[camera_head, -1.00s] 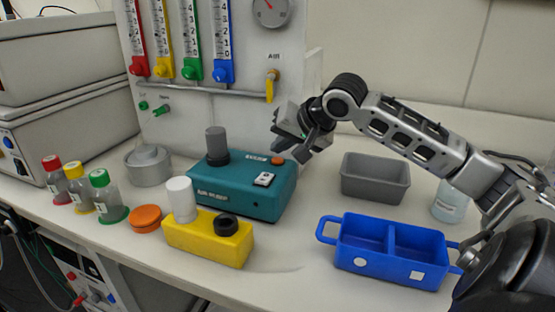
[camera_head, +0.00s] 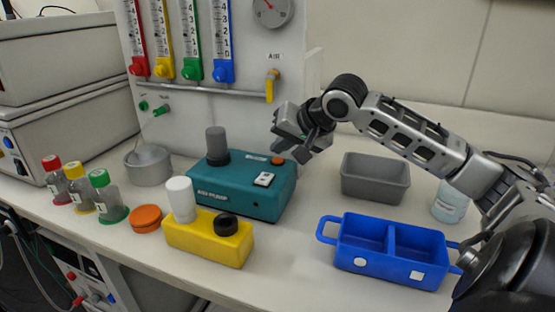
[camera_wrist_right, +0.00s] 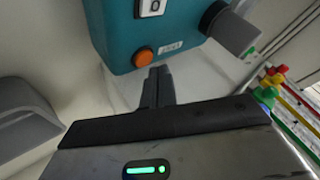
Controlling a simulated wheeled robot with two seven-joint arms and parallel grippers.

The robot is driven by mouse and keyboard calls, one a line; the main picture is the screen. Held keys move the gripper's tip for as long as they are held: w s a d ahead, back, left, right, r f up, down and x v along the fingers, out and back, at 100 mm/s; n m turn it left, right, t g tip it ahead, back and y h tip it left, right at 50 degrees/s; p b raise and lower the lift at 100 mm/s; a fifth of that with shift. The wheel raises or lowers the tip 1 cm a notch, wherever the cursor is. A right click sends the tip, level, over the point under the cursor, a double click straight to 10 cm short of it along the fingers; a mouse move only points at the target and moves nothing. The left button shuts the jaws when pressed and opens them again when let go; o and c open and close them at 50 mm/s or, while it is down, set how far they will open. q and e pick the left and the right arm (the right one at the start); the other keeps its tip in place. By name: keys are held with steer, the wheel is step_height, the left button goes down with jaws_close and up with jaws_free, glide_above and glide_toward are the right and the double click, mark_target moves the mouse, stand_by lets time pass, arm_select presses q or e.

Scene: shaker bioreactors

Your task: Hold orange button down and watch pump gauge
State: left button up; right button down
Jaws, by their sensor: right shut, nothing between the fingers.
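The teal pump box (camera_head: 240,192) stands on the bench with a grey cylinder on top and a white switch plate. Its orange button (camera_head: 278,160) is on the top near the back right corner; it also shows in the right wrist view (camera_wrist_right: 143,57). My right gripper (camera_head: 288,152) is shut and empty, its fingertips close beside the button. In the right wrist view the fingertips (camera_wrist_right: 160,72) lie just below and right of the button; I cannot tell whether they touch it. A round gauge (camera_head: 272,10) with a red needle is on the white panel, partly cut off. My left gripper is not in view.
A yellow block (camera_head: 208,243) stands in front of the pump. A blue two-part tray (camera_head: 390,268) and a grey bin (camera_head: 375,181) are to the right. Several capped bottles and an orange disc (camera_head: 146,218) are left. The bench front between block and tray is clear.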

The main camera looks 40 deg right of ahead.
mark_target(281, 162)
steer(key=shift+f, duration=0.4)
steer(key=shift+f, duration=0.5)
stand_by(1.2)
steer(key=shift+r+p, duration=0.9)
steer(key=shift+p, duration=0.15)
step_height(281, 162, up, 5)
steer(key=p, duration=0.6)
steer(key=shift+r, duration=0.1)
stand_by(0.9)
